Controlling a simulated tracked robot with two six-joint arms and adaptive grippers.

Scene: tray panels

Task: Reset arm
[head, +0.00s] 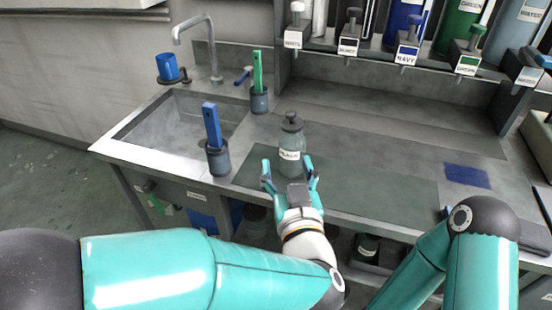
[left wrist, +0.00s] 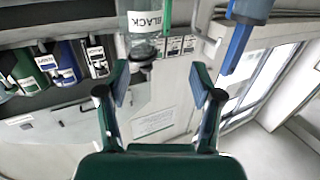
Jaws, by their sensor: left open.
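My left gripper (head: 289,176) is open at the front edge of the counter (head: 400,190). Its fingers point at a clear grey bottle (head: 291,150) with a dark cap and a label reading BLACK. The bottle stands upright on the dark mat. In the left wrist view the open fingers (left wrist: 160,84) have nothing between them, and the bottle (left wrist: 142,22) shows beyond the fingertips, at the top. I cannot tell whether a finger touches it. My right arm (head: 480,230) shows at the lower right; its gripper is out of view.
A grey holder (head: 218,160) with a blue-handled tool (head: 211,124) stands left of the bottle, with a sink (head: 180,125) beyond. Another holder (head: 259,102) has a green-handled tool. Labelled dispensers (head: 406,50) line the back. A blue square (head: 467,176) lies on the counter's right.

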